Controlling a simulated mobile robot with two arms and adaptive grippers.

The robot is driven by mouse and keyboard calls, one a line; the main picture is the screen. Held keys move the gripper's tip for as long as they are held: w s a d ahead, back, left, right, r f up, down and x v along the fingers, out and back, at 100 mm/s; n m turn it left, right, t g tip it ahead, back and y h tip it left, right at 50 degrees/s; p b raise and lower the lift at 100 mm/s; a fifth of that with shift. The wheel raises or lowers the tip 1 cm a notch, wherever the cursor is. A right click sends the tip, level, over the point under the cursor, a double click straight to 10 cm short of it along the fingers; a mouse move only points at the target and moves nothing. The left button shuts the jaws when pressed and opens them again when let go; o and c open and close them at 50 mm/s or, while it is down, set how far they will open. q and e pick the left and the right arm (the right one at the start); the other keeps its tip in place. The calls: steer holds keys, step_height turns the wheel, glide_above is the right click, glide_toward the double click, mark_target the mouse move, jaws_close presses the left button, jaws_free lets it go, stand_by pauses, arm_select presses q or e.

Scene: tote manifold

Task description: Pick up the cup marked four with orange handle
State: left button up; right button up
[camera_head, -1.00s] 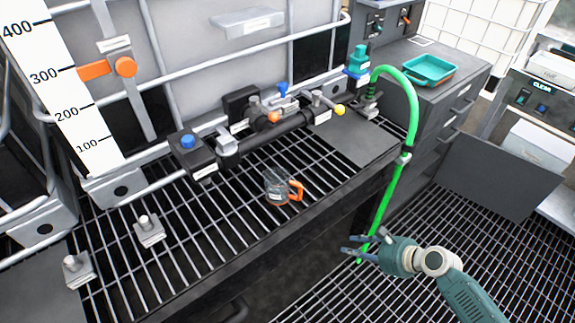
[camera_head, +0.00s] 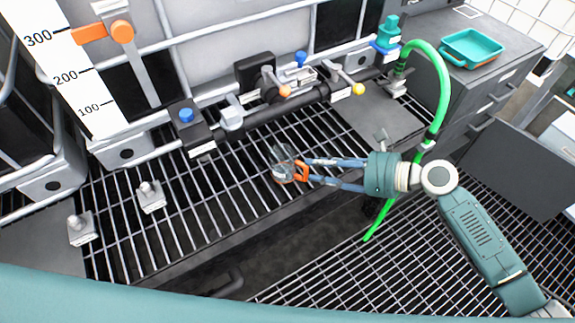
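The clear cup (camera_head: 280,158) with an orange handle (camera_head: 302,171) stands on the metal grate, below the pipe manifold. Its marking cannot be read in this view. My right gripper (camera_head: 302,171) reaches in from the right with its two fingers apart, and the tips are at the handle side of the cup. The handle shows between the fingertips; I cannot tell whether they touch it. My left gripper is not in view.
The black pipe manifold (camera_head: 265,115) with coloured knobs runs behind the cup. A green hose (camera_head: 444,95) hangs beside my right arm. Two metal posts (camera_head: 150,195) (camera_head: 80,228) stand on the grate (camera_head: 215,205) at left. A teal tray (camera_head: 472,48) sits on the cabinet at right.

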mark_target(303, 165)
steer(key=x, duration=0.4)
steer(key=shift+w+r, duration=0.15)
steer(key=shift+w, duration=0.05)
steer(key=shift+s, duration=0.1)
jaws_close()
